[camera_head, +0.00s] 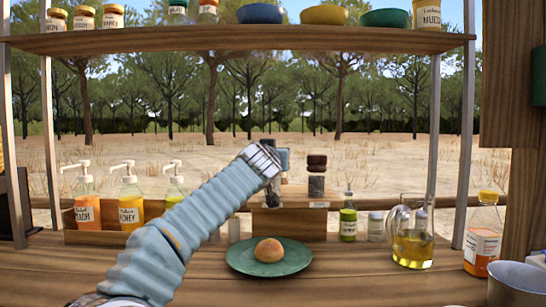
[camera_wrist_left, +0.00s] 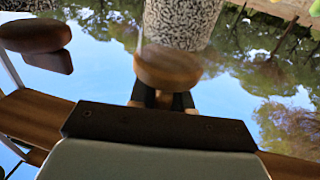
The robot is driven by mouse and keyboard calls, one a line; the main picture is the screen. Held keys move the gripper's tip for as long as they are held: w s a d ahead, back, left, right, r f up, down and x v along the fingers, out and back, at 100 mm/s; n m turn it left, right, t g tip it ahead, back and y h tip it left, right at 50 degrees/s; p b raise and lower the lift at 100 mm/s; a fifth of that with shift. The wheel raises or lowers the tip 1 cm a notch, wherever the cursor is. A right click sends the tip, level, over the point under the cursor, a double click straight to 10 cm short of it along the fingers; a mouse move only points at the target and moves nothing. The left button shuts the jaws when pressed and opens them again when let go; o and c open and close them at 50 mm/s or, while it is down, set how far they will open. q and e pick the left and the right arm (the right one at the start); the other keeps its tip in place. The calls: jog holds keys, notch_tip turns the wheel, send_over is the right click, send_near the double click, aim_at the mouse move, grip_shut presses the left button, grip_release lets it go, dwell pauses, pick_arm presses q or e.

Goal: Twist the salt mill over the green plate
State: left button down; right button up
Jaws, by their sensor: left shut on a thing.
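The green plate (camera_head: 240,262) lies on the counter with a round bun (camera_head: 269,250) on it. My left gripper (camera_head: 277,160) is behind and above the plate, at the wooden stand (camera_head: 290,222). In the left wrist view its fingers (camera_wrist_left: 162,100) are shut on the wooden knob of the salt mill (camera_wrist_left: 167,66), whose body is speckled black and white. In the head view my gripper hides most of this mill. A second mill (camera_head: 316,184) with a dark wooden top stands on the stand to the right. My right gripper is not in view.
Pump bottles (camera_head: 130,208) stand in a wooden tray at left. A metal cup (camera_head: 515,285) is at the front right. A shelf (camera_head: 230,42) spans overhead.

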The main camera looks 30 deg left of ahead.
pick_arm(q)
jog(key=c, duration=1.2)
grip_release()
jog(key=shift+o, duration=0.2)
jog(key=shift+s+d+f+b, duration=0.15)
jog(key=shift+s+d+b, duration=0.05)
jog(key=shift+s+b, duration=0.3)
jog(key=b+v, duration=0.4)
jog(key=v, duration=0.8)
jog(key=shift+s+d+b, duration=0.2)
jog(key=shift+s+b, duration=0.1)
jog(key=shift+s, duration=0.05)
